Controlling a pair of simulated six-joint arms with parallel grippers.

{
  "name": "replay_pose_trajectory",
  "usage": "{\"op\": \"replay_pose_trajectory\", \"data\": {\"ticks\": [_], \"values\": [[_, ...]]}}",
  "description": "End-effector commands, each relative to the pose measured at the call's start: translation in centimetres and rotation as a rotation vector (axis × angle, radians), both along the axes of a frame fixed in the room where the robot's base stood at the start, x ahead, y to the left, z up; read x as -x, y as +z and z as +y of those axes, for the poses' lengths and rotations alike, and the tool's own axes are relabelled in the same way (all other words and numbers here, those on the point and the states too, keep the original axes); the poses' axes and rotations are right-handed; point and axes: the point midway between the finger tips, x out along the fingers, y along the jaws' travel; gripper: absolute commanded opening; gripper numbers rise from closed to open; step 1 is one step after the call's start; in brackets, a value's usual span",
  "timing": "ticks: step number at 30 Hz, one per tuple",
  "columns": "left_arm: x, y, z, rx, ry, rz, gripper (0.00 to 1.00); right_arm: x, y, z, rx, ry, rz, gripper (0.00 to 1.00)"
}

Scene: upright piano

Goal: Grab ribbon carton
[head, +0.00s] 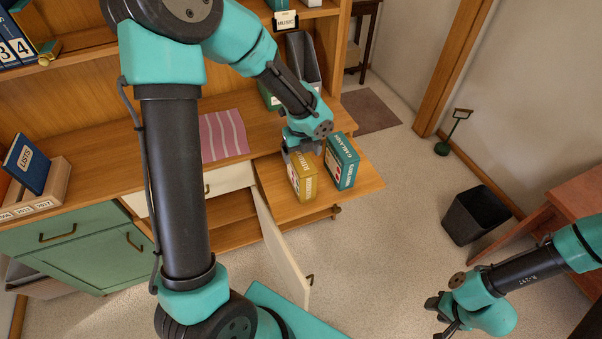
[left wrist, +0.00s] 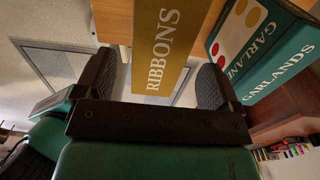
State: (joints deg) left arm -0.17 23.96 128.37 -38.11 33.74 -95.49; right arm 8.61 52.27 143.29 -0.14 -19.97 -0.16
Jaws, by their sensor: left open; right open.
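The ribbon carton is a mustard-yellow box (head: 304,178) standing upright on the wooden shelf board in the head view. In the left wrist view the carton, lettered RIBBONS (left wrist: 160,45), reaches down between the two fingers. My left gripper (head: 302,152) is open at the top of the carton, one finger on each side in the wrist view (left wrist: 160,92). Whether the fingers touch it I cannot tell. My right gripper (head: 440,312) is open and empty at the lower right, over the floor, far from the carton.
A teal GARLANDS carton (head: 342,162) stands close to the right of the ribbon carton; it also shows in the left wrist view (left wrist: 270,50). A pale door (head: 283,250) hangs open in front. A black bin (head: 478,215) stands on the floor at right.

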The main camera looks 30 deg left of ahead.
Motion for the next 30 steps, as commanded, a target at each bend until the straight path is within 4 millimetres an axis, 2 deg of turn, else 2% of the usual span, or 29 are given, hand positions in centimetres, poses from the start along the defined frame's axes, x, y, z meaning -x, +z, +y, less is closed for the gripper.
{"op": "replay_pose_trajectory", "data": {"ticks": [5, 16, 30], "values": [[0.0, -0.6, 0.1, 0.0, 0.001, 0.002, 0.88, 0.0, 0.0, 0.0, 0.0, 0.0, 0.0, 0.43], [0.1, -5.0, 0.2, -0.001, -0.001, 0.003, 0.88, 0.0, 0.0, 0.0, 0.0, 0.0, 0.0, 0.43], [0.0, -5.2, 0.2, 0.0, 0.0, 0.0, 0.88, 0.0, 0.0, 0.0, 0.0, 0.0, 0.0, 0.43]]}}
